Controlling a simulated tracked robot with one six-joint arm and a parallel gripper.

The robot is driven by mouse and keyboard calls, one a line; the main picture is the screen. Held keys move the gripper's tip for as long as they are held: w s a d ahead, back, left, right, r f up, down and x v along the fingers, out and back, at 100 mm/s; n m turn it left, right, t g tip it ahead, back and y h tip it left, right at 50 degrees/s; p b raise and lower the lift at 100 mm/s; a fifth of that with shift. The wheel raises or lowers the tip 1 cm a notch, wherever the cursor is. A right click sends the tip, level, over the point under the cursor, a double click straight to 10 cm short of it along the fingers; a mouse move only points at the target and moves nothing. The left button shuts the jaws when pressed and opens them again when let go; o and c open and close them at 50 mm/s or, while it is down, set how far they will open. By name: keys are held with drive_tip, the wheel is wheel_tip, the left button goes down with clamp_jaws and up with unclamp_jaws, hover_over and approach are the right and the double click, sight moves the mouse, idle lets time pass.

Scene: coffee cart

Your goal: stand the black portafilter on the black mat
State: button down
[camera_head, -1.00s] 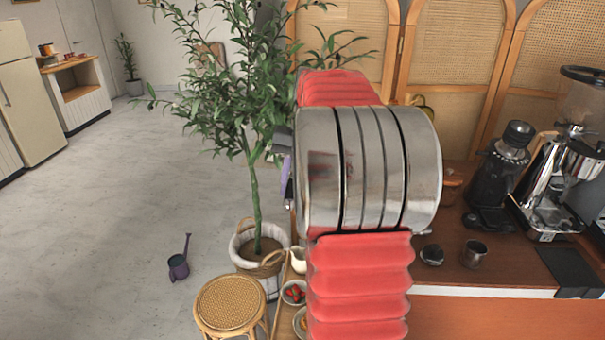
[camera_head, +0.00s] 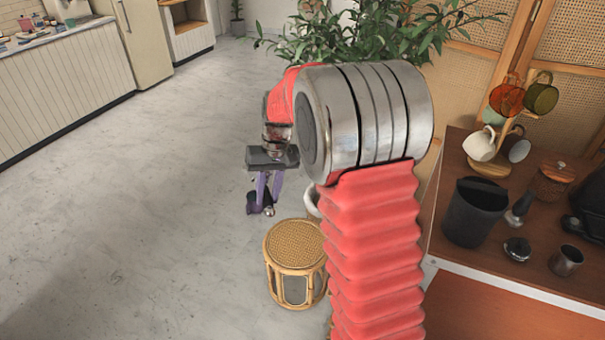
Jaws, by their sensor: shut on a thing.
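My gripper (camera_head: 265,206) hangs left of my arm's large metal joint, purple fingers pointing down, over the floor area. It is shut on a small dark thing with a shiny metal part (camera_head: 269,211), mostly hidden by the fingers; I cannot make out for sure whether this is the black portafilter. The black mat is not in view now. A small grey and dark handled thing (camera_head: 520,209) stands on the counter beside the black bin; I cannot tell what it is. My gripper is well left of the counter and apart from it.
The wooden counter (camera_head: 482,254) at right holds a black bin (camera_head: 474,212), a metal cup (camera_head: 566,261), a round dark-topped piece (camera_head: 517,249), a lidded jar (camera_head: 553,178) and a mug stand (camera_head: 489,166). A rattan stool (camera_head: 296,262) stands below my gripper. The floor at left is clear.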

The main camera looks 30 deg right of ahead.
drive_tip(key=a+f+n, duration=0.1)
drive_tip(key=a+f, duration=0.2)
drive_tip(key=a, duration=0.3)
drive_tip(key=shift+w+a+f+n, duration=0.15)
drive_tip(key=shift+a+n, duration=0.2)
drive_tip(key=shift+n, duration=0.05)
